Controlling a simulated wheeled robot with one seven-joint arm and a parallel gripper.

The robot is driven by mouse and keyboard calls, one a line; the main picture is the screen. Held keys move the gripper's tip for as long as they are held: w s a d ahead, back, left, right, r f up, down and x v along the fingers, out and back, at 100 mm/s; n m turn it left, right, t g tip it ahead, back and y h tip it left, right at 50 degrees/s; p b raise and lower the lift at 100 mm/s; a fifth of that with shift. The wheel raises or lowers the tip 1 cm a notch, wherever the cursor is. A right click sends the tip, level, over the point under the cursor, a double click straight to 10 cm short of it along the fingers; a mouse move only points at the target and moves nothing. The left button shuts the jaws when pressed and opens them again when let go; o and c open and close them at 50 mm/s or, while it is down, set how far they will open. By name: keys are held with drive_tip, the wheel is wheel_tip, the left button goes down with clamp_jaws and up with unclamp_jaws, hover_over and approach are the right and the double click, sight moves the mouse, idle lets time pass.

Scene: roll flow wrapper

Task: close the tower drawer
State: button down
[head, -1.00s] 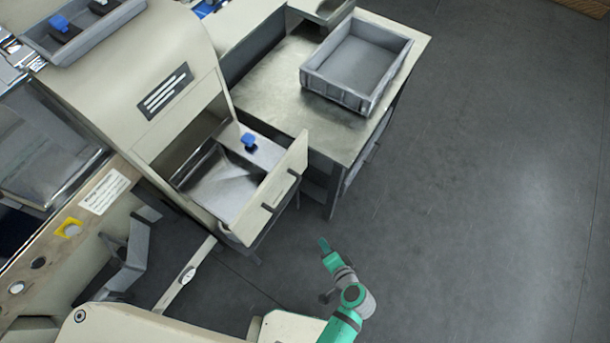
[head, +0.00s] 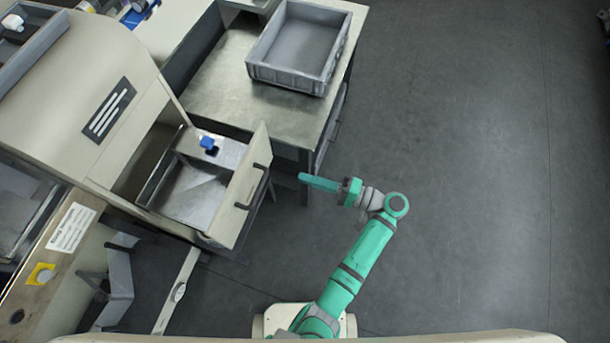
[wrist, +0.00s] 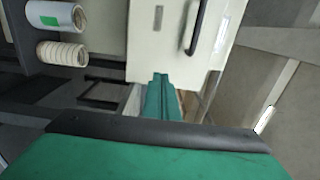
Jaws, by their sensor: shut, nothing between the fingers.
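The tower drawer (head: 238,192) stands open, pulled out of the cream tower (head: 105,75). Its cream front carries a black bar handle (head: 254,187). A blue-topped object (head: 207,143) shows inside at the back edge. My gripper (head: 303,178) is shut and empty, to the right of the drawer front and apart from it, pointing toward it. In the wrist view the closed fingers (wrist: 160,85) point at a cream panel (wrist: 150,45) with a black handle (wrist: 195,25), which looks like the drawer front. Contact cannot be told there.
A metal-topped table (head: 215,95) with a grey crate (head: 300,45) stands behind and right of the drawer; its near leg is close to my gripper. White rolls (wrist: 55,17) show left in the wrist view. Open grey floor (head: 470,150) lies to the right.

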drive_tip(key=x, duration=1.1)
drive_tip(key=shift+a, duration=0.25)
drive_tip(key=shift+w+f, duration=0.1)
